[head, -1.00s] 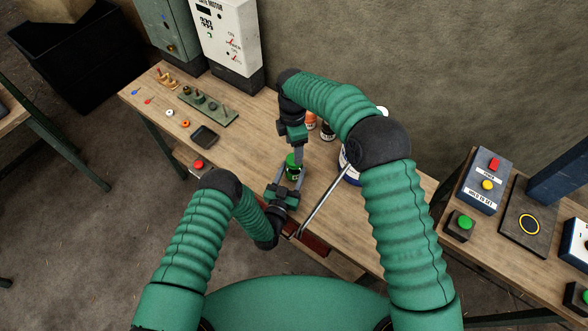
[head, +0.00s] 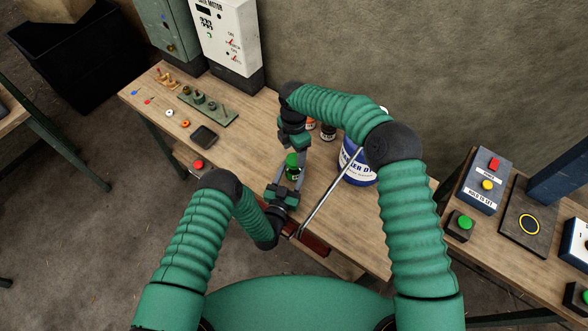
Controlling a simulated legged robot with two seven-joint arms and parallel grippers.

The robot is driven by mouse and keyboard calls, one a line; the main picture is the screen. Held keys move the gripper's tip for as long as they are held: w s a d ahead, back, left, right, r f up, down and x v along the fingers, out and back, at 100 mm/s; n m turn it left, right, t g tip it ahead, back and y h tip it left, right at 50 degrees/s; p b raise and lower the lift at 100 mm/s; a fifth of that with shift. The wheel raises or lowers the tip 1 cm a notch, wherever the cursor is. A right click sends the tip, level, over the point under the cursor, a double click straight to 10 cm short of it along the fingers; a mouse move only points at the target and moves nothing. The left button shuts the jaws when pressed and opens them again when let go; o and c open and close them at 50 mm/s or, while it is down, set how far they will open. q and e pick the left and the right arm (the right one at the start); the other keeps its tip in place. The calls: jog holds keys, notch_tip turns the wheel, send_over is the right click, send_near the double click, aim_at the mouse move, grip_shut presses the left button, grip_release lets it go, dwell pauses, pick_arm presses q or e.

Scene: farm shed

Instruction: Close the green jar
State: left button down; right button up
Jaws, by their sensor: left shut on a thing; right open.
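The green jar (head: 292,174) stands upright on the workbench. Its darker green top (head: 291,160) shows on it; I cannot tell how tightly it sits. My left gripper (head: 289,176) reaches in from the front and is shut on the jar, one finger on each side. My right gripper (head: 294,146) hangs just behind and above the jar top, open and apparently empty. Its fingertips are partly hidden by its own body.
A blue-and-white tub (head: 357,168) stands right of the jar, with small bottles (head: 328,130) behind. A thin rod crosses near the tub. A dark tray (head: 204,136) and a green board with pegs (head: 207,108) lie to the left. Bare wood (head: 245,150) lies between.

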aim_at(294, 159)
jog(key=shift+f, duration=1.55)
